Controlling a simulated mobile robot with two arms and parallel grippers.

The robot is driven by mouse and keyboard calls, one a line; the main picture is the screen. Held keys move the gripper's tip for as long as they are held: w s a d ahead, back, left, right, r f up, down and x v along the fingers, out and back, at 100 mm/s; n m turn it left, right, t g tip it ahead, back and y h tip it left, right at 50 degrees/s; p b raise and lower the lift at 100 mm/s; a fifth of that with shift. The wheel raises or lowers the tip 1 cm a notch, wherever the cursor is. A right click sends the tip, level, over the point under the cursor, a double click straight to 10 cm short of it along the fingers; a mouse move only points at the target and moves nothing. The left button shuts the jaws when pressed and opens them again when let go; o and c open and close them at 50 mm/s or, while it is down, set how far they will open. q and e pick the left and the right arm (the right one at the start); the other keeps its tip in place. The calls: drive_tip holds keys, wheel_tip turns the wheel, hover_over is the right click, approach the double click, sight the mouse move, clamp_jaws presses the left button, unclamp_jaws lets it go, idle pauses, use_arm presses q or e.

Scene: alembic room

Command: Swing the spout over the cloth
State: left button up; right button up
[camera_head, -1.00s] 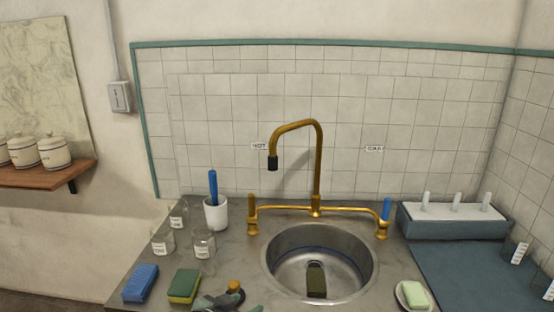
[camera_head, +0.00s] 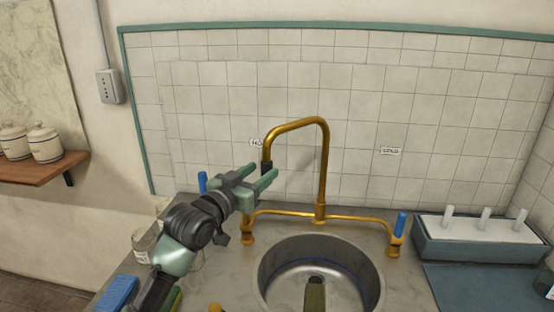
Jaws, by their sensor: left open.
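The brass spout (camera_head: 324,160) rises behind the sink and arches to the left. Its dark nozzle (camera_head: 266,166) hangs over the back-left side, left of the basin. My left gripper (camera_head: 264,171) is open, with its two pale green fingers at the nozzle. It partly overlaps the nozzle, and I cannot tell whether they touch. A dark olive piece (camera_head: 315,294), possibly the cloth, lies in the sink, cut off by the lower edge. My right gripper is not in view.
The round steel sink (camera_head: 268,265) lies below the spout. A blue-handled tap (camera_head: 398,229) stands to the right. A blue box with white pegs (camera_head: 480,240) and a blue mat (camera_head: 465,285) are further right. A glass jar (camera_head: 144,243) and a blue brush (camera_head: 118,294) are left, near my arm.

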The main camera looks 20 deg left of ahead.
use_arm(q)
drive_tip(key=w, duration=0.2)
drive_tip(key=w+p, duration=0.1)
drive_tip(key=w, duration=0.1)
drive_tip(key=shift+w+d+r, duration=0.1)
drive_tip(key=shift+d+r, duration=0.05)
drive_tip(key=shift+d, duration=0.15)
drive_tip(key=shift+w, duration=1)
drive_tip(key=shift+d+f, duration=0.1)
drive_tip(key=shift+f, duration=0.1)
drive_tip(key=c, duration=1.1)
clamp_jaws()
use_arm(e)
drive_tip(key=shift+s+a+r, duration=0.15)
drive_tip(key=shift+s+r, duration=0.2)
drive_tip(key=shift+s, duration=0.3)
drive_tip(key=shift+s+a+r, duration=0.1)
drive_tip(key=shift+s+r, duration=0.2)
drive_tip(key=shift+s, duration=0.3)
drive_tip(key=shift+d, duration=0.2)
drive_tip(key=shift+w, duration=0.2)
